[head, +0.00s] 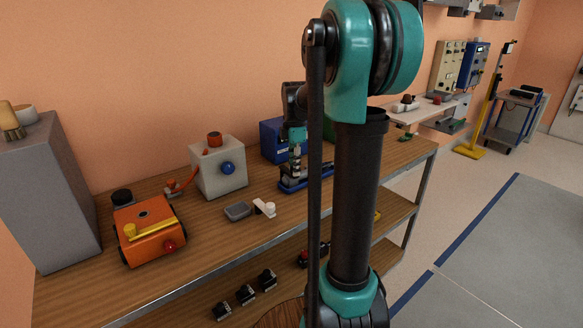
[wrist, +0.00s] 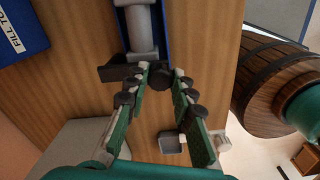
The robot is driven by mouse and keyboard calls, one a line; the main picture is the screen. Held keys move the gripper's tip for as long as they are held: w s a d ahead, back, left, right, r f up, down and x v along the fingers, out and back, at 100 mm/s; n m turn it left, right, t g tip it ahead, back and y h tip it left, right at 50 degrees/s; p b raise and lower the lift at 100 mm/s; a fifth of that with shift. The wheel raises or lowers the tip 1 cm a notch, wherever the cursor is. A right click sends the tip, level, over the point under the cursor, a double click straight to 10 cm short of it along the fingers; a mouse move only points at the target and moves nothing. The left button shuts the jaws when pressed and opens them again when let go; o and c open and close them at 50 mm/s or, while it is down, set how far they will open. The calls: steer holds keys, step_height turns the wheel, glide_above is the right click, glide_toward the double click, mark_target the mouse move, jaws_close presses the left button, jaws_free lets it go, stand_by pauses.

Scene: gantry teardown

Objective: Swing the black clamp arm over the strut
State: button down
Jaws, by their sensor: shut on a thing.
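In the wrist view, the fingertips of my gripper (wrist: 161,72) are on either side of the dark round end of the black clamp arm (wrist: 118,73), and the jaws are shut on it. The arm reaches left from the fingertips, across the near end of the blue fixture (wrist: 120,22). The grey strut (wrist: 141,32) lies lengthwise in the fixture, just beyond the arm. Whether the arm touches the strut I cannot tell. In the head view, my gripper (head: 296,140) points down at the blue fixture (head: 306,183) on the bench; the clamp arm is too small to make out there.
A blue box (head: 272,140) is behind the fixture.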

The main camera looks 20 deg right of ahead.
steer(key=shift+w+d+n, duration=0.1)
steer(key=shift+d+n, duration=0.1)
steer(key=shift+n, duration=0.1)
stand_by(0.4)
steer(key=c, duration=1.3)
jaws_free()
steer(key=shift+r, duration=0.1)
step_height(320, 180, up, 12)
steer(key=shift+f, duration=0.1)
